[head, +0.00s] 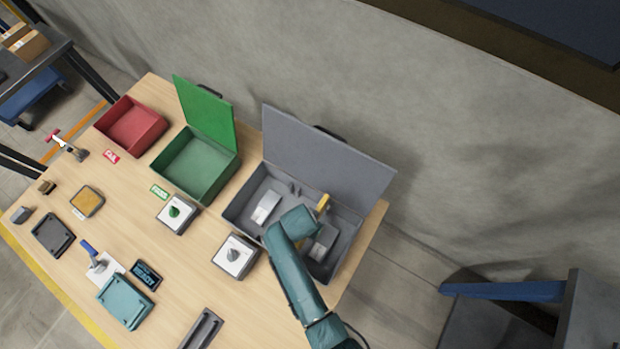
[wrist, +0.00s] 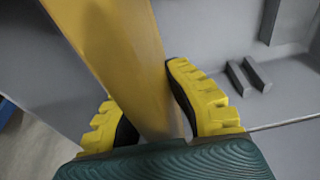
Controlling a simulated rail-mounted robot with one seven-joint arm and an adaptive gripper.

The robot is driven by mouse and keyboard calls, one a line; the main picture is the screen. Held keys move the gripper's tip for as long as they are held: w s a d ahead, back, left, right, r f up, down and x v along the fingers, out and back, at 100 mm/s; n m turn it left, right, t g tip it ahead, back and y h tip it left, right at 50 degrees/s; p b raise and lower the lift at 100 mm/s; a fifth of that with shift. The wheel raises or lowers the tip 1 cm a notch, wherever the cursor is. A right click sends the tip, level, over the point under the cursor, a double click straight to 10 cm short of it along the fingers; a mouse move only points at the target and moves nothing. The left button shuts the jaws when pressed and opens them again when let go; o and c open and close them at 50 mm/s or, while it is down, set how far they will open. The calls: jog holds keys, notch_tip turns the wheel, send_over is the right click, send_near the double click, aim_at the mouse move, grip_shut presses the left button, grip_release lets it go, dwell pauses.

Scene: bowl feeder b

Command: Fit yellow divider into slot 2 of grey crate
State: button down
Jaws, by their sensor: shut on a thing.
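The yellow divider (wrist: 115,50) is between the yellow-padded fingers of my gripper (wrist: 155,110), which is shut on it in the wrist view. In the head view the top of the divider (head: 323,203) shows beside my teal arm, over the open grey crate (head: 240,210). My arm hides most of the gripper and the divider's lower part there. A pair of short grey ribs (wrist: 249,76) stands on the crate's inside, right of the divider and apart from it in the wrist view. I cannot tell which slot number they form.
Light grey blocks (head: 265,207) lie inside the crate. Its raised grey lid (head: 325,155) stands along the back. A green box (head: 190,165) and a red box (head: 130,123) are to the left. Switch boxes (head: 235,256) stand in front of the crate.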

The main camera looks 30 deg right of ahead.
jog(key=shift+f+b, duration=2.4)
jog(key=shift+f, duration=0.65)
jog(key=c, duration=1.2)
grip_release()
jog(key=shift+r, duration=0.1)
jog(key=shift+o, duration=0.2)
jog(key=r, duration=0.4)
jog(key=a+r, duration=0.1)
jog(key=r, duration=0.3)
jog(key=s+a+r, duration=0.1)
jog(key=r, duration=0.2)
jog(key=shift+r, duration=0.4)
